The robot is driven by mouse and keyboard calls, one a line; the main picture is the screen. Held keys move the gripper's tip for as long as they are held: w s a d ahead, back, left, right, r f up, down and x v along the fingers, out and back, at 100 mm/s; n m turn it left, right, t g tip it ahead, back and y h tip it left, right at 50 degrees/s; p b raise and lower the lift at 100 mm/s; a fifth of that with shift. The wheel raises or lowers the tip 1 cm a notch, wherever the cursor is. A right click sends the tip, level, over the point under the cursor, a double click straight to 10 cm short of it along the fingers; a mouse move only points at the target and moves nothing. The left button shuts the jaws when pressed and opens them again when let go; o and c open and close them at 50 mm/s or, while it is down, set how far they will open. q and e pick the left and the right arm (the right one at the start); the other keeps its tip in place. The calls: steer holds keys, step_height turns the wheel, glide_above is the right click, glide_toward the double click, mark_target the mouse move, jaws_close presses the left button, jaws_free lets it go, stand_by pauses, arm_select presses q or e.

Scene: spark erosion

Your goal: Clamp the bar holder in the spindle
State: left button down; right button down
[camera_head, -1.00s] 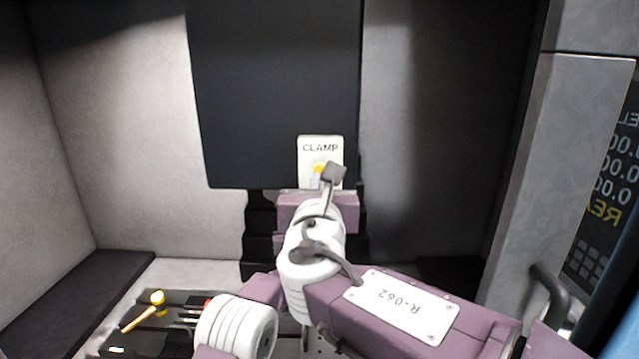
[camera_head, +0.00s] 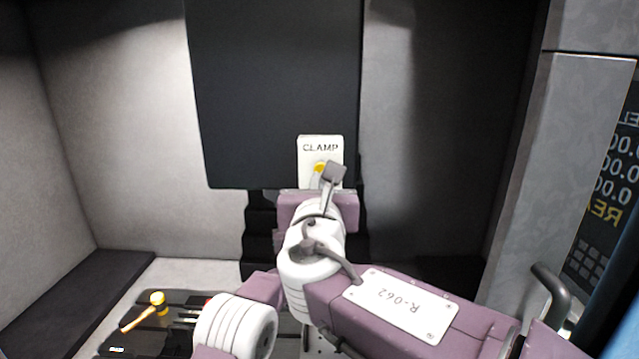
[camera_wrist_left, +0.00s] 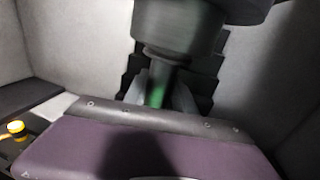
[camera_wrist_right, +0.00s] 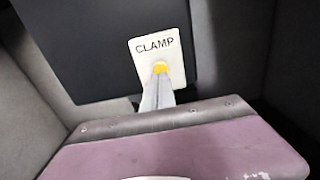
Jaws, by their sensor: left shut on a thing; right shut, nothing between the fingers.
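The white CLAMP plate (camera_head: 309,158) with its yellow button (camera_head: 319,168) is on the dark spindle head (camera_head: 275,90). In the right wrist view, my right gripper (camera_wrist_right: 158,82) is shut and empty. Its fingertips are at the yellow button (camera_wrist_right: 159,67); I cannot tell whether they press it. In the left wrist view, my left gripper (camera_wrist_left: 164,95) is shut on the bar holder (camera_wrist_left: 157,86), a dark upright cylinder with a green tint. The holder's top meets the underside of the spindle (camera_wrist_left: 178,25). The left gripper and holder are hidden in the head view.
A yellow-headed mallet (camera_head: 157,298) lies on a dark tray (camera_head: 118,350) at lower left, beside other tools partly hidden by my arm. A grey column with a handle (camera_head: 552,292) and a display (camera_head: 610,190) stand at right.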

arm_select(q)
steer(key=shift+r, duration=0.3)
arm_select(e)
steer(key=shift+w, duration=1.25)
steer(key=shift+w+r, duration=0.1)
steer(key=shift+w, duration=0.5)
steer(key=s, duration=0.6)
stand_by(0.7)
arm_select(q)
steer(key=c, duration=1.2)
jaws_free()
steer(key=shift+o, duration=1.3)
steer(key=shift+s, duration=0.15)
arm_select(e)
steer(key=shift+s, duration=0.2)
